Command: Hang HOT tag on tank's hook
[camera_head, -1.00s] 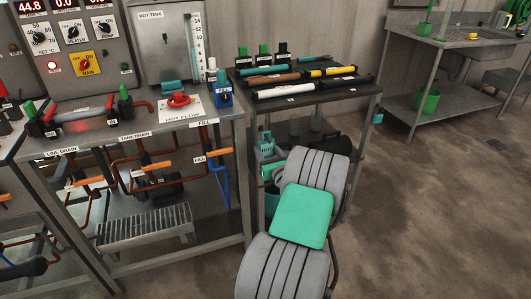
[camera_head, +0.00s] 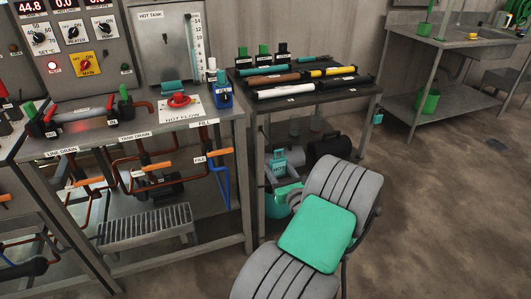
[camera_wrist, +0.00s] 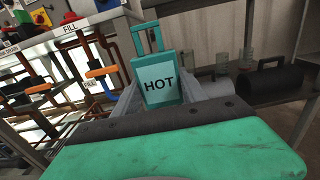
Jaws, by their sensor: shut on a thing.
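The teal tag (camera_wrist: 159,80) reads HOT and has an open loop at its top. My gripper (camera_wrist: 160,92) is shut on its lower part and holds it nearly upright, its lettered face toward the wrist camera. In the head view the tag (camera_head: 280,158) shows small, beside the right-hand table's lower space, below that table's top. My gripper (camera_head: 279,177) is partly hidden there by my arm. The grey tank (camera_head: 180,60), labelled HOT TANK, stands back left with a level scale. A small dark mark on its front may be the hook; I cannot tell.
The pipe bench (camera_head: 225,131) with orange-handled valves stands left of my gripper. The dark table (camera_head: 360,92) beside it carries several rods and green-topped items. A black case (camera_head: 328,145) lies beneath it. Open floor (camera_head: 440,220) is at right.

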